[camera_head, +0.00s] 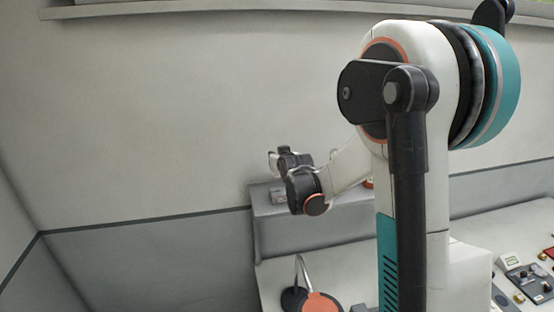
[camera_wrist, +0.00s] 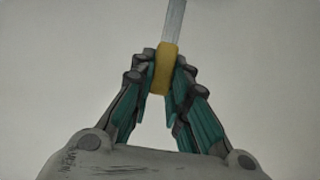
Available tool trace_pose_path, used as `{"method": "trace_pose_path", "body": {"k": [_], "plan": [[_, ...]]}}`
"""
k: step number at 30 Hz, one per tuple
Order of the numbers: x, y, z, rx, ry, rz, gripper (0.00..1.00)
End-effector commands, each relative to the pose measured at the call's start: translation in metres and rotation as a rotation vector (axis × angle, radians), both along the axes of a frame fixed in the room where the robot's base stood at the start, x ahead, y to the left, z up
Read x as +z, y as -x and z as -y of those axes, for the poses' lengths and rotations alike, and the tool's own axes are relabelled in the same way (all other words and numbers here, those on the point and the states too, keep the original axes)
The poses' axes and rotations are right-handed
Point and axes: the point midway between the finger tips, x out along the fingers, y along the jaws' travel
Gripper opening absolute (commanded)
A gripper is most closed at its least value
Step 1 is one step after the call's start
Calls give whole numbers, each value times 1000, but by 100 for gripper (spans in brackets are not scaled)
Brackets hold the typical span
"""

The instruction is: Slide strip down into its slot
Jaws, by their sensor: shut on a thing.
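In the wrist view, my gripper (camera_wrist: 163,82) is shut on the yellow end of the strip (camera_wrist: 174,22). The strip's pale, narrow length runs up and slightly right to the top edge of the picture, where it is cut off. Behind it is only a plain pale surface; no slot shows in that view. In the head view, my gripper is small, near the wall above the grey raised ledge, and partly hidden by my own wrist. I cannot make out the strip or a slot there.
A grey raised ledge (camera_head: 300,232) stands against the wall (camera_head: 180,110). On the pale bench below are a dark and orange round item with a curved metal rod (camera_head: 321,302) and, at right, a small control panel (camera_head: 530,281). My arm hides much of the bench's middle.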

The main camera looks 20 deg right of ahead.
Motion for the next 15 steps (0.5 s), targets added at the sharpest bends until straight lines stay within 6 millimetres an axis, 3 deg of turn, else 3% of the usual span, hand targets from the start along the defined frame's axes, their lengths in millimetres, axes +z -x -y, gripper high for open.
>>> {"method": "trace_pose_path", "body": {"k": [9, 15], "plan": [[-33, 0, 0, 0, 0, 0, 0], [-44, 0, 0, 0, 0, 0, 0]]}}
